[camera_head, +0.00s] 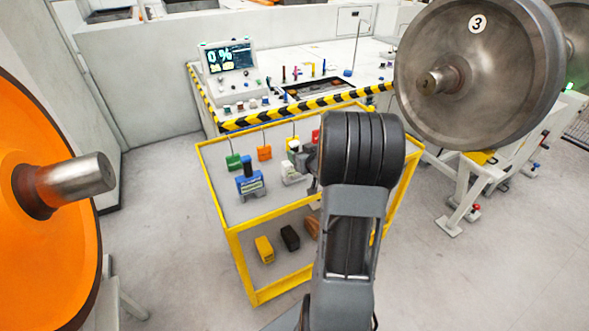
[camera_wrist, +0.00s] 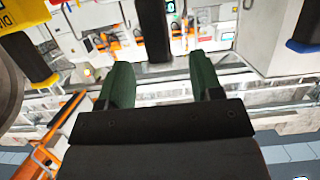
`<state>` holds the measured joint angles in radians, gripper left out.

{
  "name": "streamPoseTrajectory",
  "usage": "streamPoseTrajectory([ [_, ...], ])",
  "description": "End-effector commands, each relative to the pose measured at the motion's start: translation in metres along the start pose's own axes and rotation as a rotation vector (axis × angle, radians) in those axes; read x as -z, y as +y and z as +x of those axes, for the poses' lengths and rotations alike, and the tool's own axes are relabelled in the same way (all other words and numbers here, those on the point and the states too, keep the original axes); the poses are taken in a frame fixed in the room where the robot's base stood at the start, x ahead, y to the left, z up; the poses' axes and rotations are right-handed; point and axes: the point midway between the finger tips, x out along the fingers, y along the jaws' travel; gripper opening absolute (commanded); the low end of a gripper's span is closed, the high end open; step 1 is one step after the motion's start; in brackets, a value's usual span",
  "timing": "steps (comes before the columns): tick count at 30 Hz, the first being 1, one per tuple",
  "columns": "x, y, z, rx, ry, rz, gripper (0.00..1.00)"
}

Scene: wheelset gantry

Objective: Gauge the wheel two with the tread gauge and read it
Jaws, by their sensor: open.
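My gripper (camera_wrist: 160,78) is open, its two dark green fingers apart in the wrist view. A black upright handle (camera_wrist: 154,30) shows ahead, in line with the gap, not clasped. In the head view my arm hides most of the gripper. On the yellow-framed cart's top shelf stand a blue tool (camera_head: 250,184) with a dark handle and a whitish tool (camera_head: 291,172) partly beside my arm. I cannot tell which is the tread gauge. A grey wheel (camera_head: 430,45) marked 3 is at right; an orange wheel (camera_head: 35,240) at left shows no number.
Floor is clear between the cart and orange wheel.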

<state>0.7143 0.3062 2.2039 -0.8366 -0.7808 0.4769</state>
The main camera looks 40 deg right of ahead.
Motion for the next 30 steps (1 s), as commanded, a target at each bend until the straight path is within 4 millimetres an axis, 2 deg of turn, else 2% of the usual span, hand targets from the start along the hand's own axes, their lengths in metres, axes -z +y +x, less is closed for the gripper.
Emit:
streamPoseTrajectory([
  [12, 0.001, 0.002, 0.046, 0.001, -0.001, 0.000, 0.60],
  [22, 0.000, 0.002, 0.052, 0.000, 0.000, -0.001, 0.60],
  [30, 0.000, 0.002, 0.052, 0.000, 0.000, -0.001, 0.35],
])
